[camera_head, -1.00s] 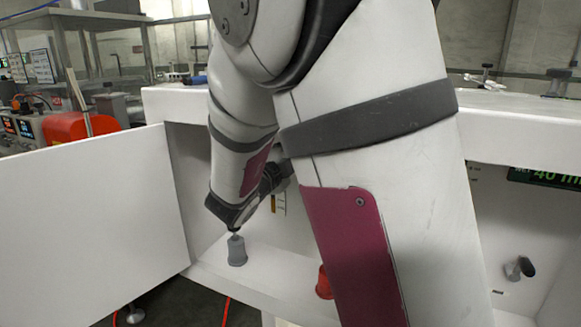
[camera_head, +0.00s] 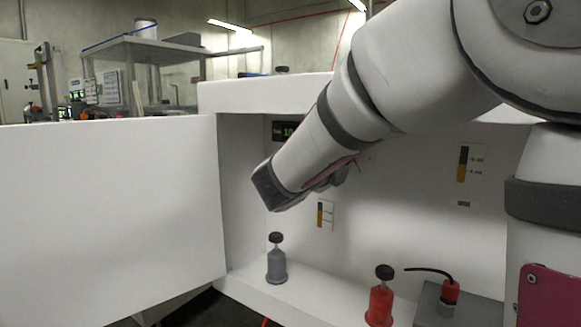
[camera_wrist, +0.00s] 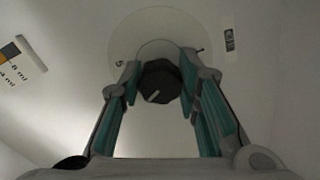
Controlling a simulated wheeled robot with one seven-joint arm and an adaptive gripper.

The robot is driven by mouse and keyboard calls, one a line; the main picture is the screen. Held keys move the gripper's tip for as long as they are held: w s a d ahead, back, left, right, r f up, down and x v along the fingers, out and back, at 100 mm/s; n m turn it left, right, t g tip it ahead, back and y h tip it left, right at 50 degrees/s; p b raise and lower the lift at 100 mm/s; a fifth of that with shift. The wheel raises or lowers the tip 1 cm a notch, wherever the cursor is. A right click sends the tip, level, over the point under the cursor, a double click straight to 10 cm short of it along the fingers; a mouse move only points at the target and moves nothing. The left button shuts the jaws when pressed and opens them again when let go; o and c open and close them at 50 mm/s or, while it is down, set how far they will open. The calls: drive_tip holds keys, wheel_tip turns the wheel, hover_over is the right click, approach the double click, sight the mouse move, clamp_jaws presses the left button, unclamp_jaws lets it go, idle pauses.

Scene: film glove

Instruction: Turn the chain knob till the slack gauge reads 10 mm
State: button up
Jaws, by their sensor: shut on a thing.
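In the wrist view a dark faceted knob (camera_wrist: 160,88) with a short white pointer line stands in front of a round pale dial (camera_wrist: 122,40). A 5 is printed at the dial's left. My gripper (camera_wrist: 160,76) has its two teal-lined fingers on either side of the knob, shut on it. In the head view my arm reaches to the white back wall, and the knob and fingertips are hidden behind my wrist. A dark display (camera_head: 287,131) with green digits shows at the upper left of the wall, partly covered by my arm. Its full reading and label are unclear.
A grey bottle (camera_head: 277,264) and a red bottle (camera_head: 380,303), both with black tops, stand on the lower ledge. A red-capped piece (camera_head: 449,292) with a black cable is at right. A white panel (camera_head: 110,205) stands open at left. Marked cards (camera_head: 325,215) hang on the wall.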

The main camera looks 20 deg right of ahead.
drive_tip(key=shift+f, duration=0.1)
idle(0.4)
drive_tip(key=o, duration=1.2)
drive_tip(key=v, duration=1.2)
